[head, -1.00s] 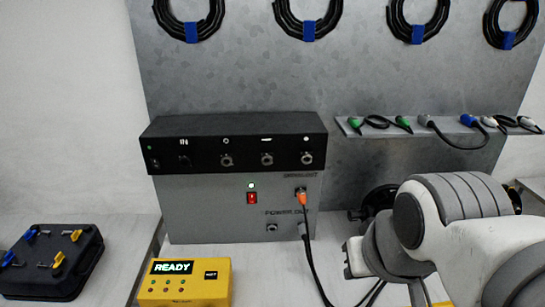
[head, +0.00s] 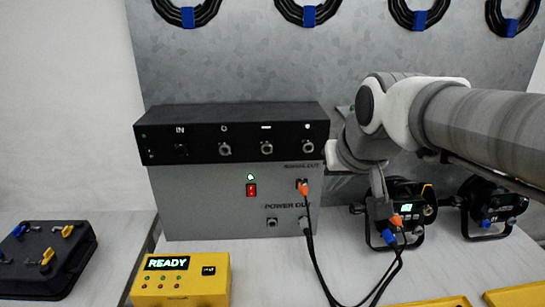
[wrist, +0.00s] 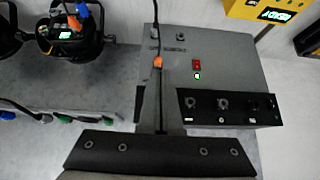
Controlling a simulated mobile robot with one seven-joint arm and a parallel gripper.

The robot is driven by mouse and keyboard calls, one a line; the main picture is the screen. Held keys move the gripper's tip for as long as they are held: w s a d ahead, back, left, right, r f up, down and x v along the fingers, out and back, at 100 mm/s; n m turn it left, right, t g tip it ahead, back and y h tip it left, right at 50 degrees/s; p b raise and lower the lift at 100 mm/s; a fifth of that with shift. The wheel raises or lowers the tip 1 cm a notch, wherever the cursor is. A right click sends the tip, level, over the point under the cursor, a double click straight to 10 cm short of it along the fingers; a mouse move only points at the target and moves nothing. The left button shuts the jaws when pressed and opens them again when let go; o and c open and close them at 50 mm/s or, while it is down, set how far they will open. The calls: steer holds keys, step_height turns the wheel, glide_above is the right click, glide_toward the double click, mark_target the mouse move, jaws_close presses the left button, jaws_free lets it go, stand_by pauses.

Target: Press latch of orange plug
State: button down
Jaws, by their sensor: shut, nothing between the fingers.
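One orange plug (head: 303,188) sits in a socket on the front of the grey power box (head: 175,205), with a black cable hanging from it. It also shows in the wrist view (wrist: 158,62). A second orange plug (head: 396,220) is at the back of a black par can, beside a blue plug (head: 389,238); this one shows in the wrist view (wrist: 74,22) too. My gripper (head: 380,212) is shut and empty, pointing down right of the box. In the wrist view its fingertips (wrist: 158,78) line up just below the box's orange plug. The latch is too small to make out.
A black panel unit (head: 230,135) tops the power box. Black par cans (head: 420,190) (head: 490,210) stand to the right. A yellow tester (head: 180,285) reading READY stands in front, and a black case (head: 45,260) lies at left. Cables droop in front of the box.

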steer(key=w+a+f+t+b, duration=0.1)
steer(key=w+f+b, duration=0.1)
steer(key=w, duration=1.2)
steer(key=shift+w+t+b, duration=0.2)
steer(key=shift+t+b, duration=0.1)
steer(key=shift+b, duration=0.55)
steer(key=b, duration=0.1)
glide_above(301, 181)
steer(key=s, duration=0.3)
step_height(301, 181, down, 8)
steer(key=shift+r, duration=0.1)
steer(key=shift+s+f+b, duration=0.2)
steer(key=shift+f+b, duration=0.3)
steer(key=shift+f, duration=1.15)
